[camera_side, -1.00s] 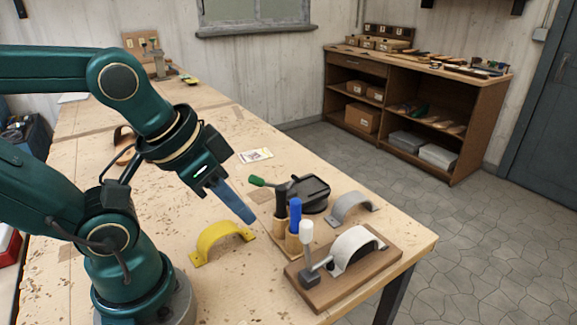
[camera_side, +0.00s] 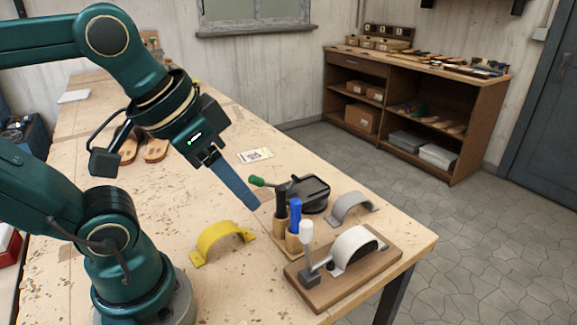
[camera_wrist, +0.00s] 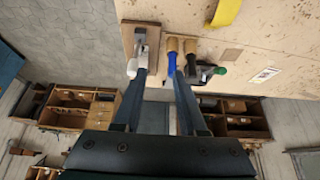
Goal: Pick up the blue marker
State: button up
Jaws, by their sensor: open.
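The blue marker (camera_side: 295,213) stands upright in a wooden cup (camera_side: 292,243) near the right end of the workbench. It also shows in the wrist view (camera_wrist: 171,66), seen from above between my two fingers. A black marker (camera_side: 281,203) stands in another wooden cup beside it. My gripper (camera_side: 256,206) is open and empty, pointing down and right, its tips left of the blue marker and apart from it in the side view. In the wrist view my gripper (camera_wrist: 162,76) shows both fingers spread. The marker's lower part is hidden in the cup.
A white-handled tool (camera_side: 306,233) and a white strap on a wooden board (camera_side: 345,279) stand close on the right. The bench between yellow arch and cups is bare.

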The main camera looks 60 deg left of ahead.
jog(key=r, duration=0.2)
jog(key=m+g, duration=0.2)
jog(key=g, duration=0.4)
send_over(296, 214)
jog(key=f, duration=1)
jog(key=a+f, duration=0.1)
jog(key=f, duration=0.4)
jog(key=shift+w, duration=0.25)
grip_shut()
